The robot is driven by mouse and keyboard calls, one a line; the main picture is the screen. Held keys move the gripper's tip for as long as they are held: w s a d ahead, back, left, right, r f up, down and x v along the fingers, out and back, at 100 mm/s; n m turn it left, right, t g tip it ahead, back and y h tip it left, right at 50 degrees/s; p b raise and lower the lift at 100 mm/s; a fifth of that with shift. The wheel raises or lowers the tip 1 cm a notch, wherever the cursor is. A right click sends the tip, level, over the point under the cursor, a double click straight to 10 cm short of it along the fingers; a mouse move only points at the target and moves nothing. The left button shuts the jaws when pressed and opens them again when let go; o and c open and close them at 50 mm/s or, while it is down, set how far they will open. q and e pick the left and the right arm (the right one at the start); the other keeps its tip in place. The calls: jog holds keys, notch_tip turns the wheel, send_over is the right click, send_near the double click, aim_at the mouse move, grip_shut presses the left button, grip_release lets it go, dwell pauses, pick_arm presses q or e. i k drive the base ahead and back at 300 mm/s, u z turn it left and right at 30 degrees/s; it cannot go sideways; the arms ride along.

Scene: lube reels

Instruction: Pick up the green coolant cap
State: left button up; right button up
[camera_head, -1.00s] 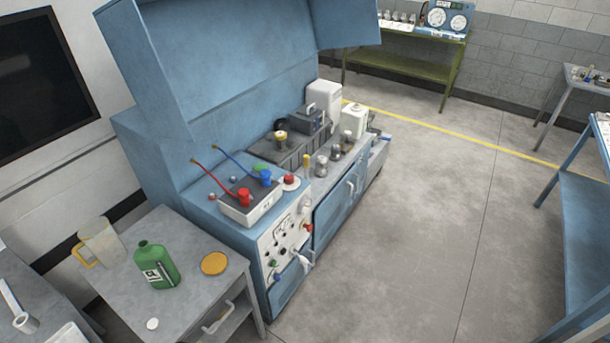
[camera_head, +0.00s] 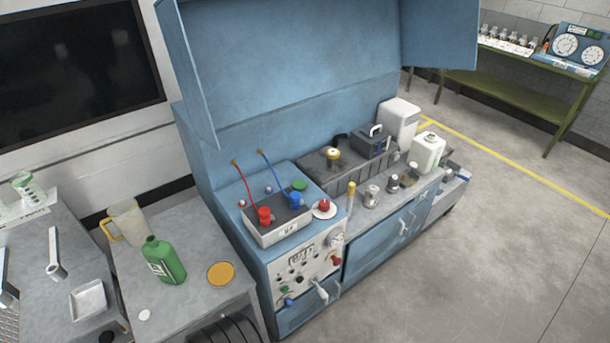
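A small flat green disc, which looks like the green coolant cap (camera_head: 299,185), lies on top of the blue bench unit (camera_head: 262,282), behind the grey battery-like box (camera_head: 275,228). Its lower part is close to the box's back edge, and I cannot tell if they touch. Neither of my grippers is in view.
Red and blue leads with clamps (camera_head: 264,216) rise from the box, close to the green disc. A jug (camera_head: 128,222) and an orange disc (camera_head: 221,273) are on the cart (camera_head: 190,215). A blue hood (camera_head: 290,70) overhangs the bench. Open floor (camera_head: 490,240) lies to the right.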

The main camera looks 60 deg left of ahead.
aim_at(299, 185)
jog(key=u, duration=0.55)
jog(key=i, duration=1.2)
jog(key=u, duration=1.55)
jog(key=i, duration=0.55)
jog(key=z, duration=0.05)
jog(key=k, duration=1.5)
jog(key=z, duration=0.3)
